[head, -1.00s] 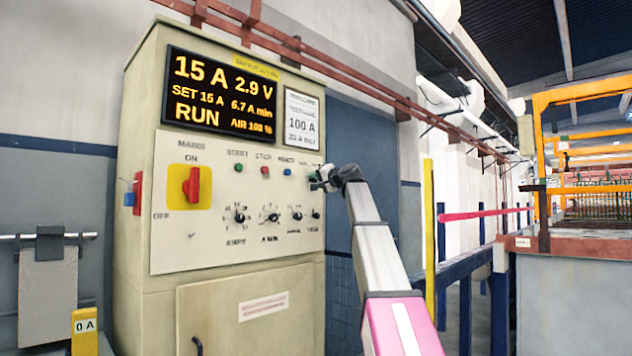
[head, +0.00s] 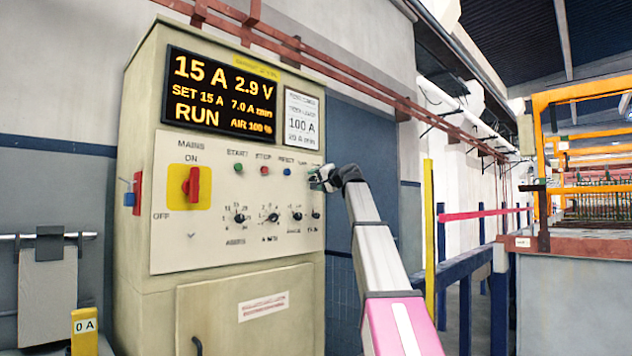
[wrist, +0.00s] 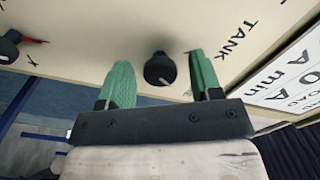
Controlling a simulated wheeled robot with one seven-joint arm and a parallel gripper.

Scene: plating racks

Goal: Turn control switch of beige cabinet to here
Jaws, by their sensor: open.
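The beige cabinet (head: 145,250) stands left of centre in the head view, with a pale control panel (head: 215,260) on its front. My gripper (head: 318,180) is at the panel's upper right edge. In the wrist view my gripper (wrist: 160,62) is open, its two green fingers on either side of a small black control switch (wrist: 159,69), with gaps at both sides. The word TANK is printed beside this switch. In the head view my gripper hides the switch. I cannot tell whether the fingers touch the panel.
Another black knob (wrist: 9,46) with a red pointer lies to the left in the wrist view. The panel also has a red mains switch (head: 191,187) and several small knobs. A lit display (head: 220,93) reads RUN. A yellow post (head: 429,240) stands to the right.

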